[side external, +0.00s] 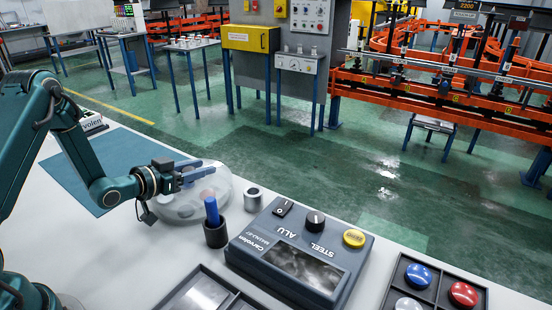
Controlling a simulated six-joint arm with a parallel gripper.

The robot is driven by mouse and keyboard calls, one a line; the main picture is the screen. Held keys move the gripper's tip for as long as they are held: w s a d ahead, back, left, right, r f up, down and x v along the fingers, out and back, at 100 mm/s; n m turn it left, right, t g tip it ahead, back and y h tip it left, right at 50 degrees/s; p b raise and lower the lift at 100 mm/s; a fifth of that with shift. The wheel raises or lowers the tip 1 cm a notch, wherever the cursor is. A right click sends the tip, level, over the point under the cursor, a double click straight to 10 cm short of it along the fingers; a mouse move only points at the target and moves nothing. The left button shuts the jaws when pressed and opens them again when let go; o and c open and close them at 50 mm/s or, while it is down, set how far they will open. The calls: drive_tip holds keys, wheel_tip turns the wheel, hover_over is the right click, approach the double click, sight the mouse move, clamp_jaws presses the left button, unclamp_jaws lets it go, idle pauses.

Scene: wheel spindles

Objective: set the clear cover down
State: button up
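The clear cover (178,210) is a round, see-through piece at the left of centre, over or on the white table beside the blue mat. Pale round shapes show through it. My gripper (208,166) is at the cover's upper part and overlaps it in this view, with its fingers pointing right. I cannot tell whether the fingers hold the cover or are only in front of it. I also cannot tell whether the cover's rim touches the table.
A dark cup (215,236) with a blue piece, a small metal cylinder (253,199) and a grey control box (300,256) stand close on the right. Dark trays (440,296) lie in front. The blue mat (112,168) has free room.

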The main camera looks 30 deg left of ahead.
drive_tip(key=o, duration=0.3)
drive_tip(key=shift+r, duration=0.15)
drive_tip(key=v, duration=0.7)
drive_tip(key=shift+s+r, duration=0.1)
drive_tip(key=shift+r, duration=0.05)
drive_tip(key=shift+d+r+m+g+y, duration=0.15)
drive_tip(key=shift+r+m+g+y, duration=0.2)
drive_tip(key=shift+g, duration=0.35)
drive_tip(key=shift+w+r+m+g+y, duration=0.2)
drive_tip(key=shift+w+m+g+y, duration=0.05)
drive_tip(key=shift+g, duration=0.15)
drive_tip(key=r, duration=0.1)
drive_tip(key=s+r+g+y, duration=0.1)
drive_tip(key=r+g, duration=0.1)
drive_tip(key=shift+s+d+y, duration=0.3)
drive_tip(key=shift+d+y, duration=0.1)
drive_tip(key=s+d+r+g+h, duration=0.1)
drive_tip(key=s+d+r+g, duration=0.1)
drive_tip(key=s+d, duration=0.3)
drive_tip(key=s+d+r+n+g+h, duration=0.1)
drive_tip(key=s+d+r+g, duration=0.1)
drive_tip(key=s+d, duration=0.4)
drive_tip(key=shift+s+d+r+n+g, duration=0.35)
drive_tip(key=shift+s+r, duration=0.35)
drive_tip(key=shift+s, duration=2.15)
